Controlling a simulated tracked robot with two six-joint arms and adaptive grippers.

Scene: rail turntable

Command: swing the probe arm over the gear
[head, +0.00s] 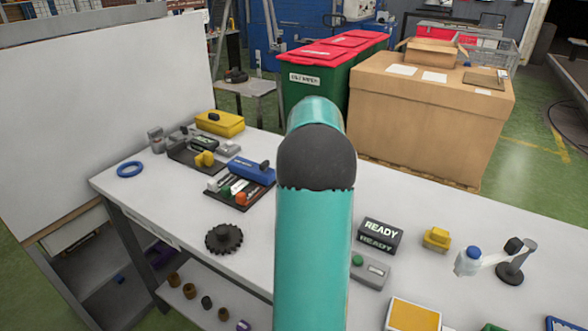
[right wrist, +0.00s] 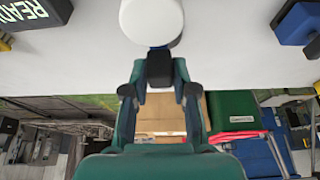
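The dark toothed gear (head: 224,238) lies on the white bench, left of my teal arm. A small stand (head: 510,272) at the right carries a white arm (head: 490,258), which looks like the probe arm. It points left, with a blue-capped white head (head: 468,263) away from the gear. In the right wrist view my right gripper (right wrist: 160,72) has its fingers against both sides of a dark block (right wrist: 160,68). A white round piece (right wrist: 152,20) adjoins the block. The head view hides this gripper behind my arm. My left gripper is not in view.
A READY sign (head: 380,235), yellow block (head: 437,238) and grey button box (head: 370,271) stand right of my arm. A blue box (head: 251,171), dark tray (head: 226,203) and blue ring (head: 130,169) lie left. Bare bench surrounds the gear.

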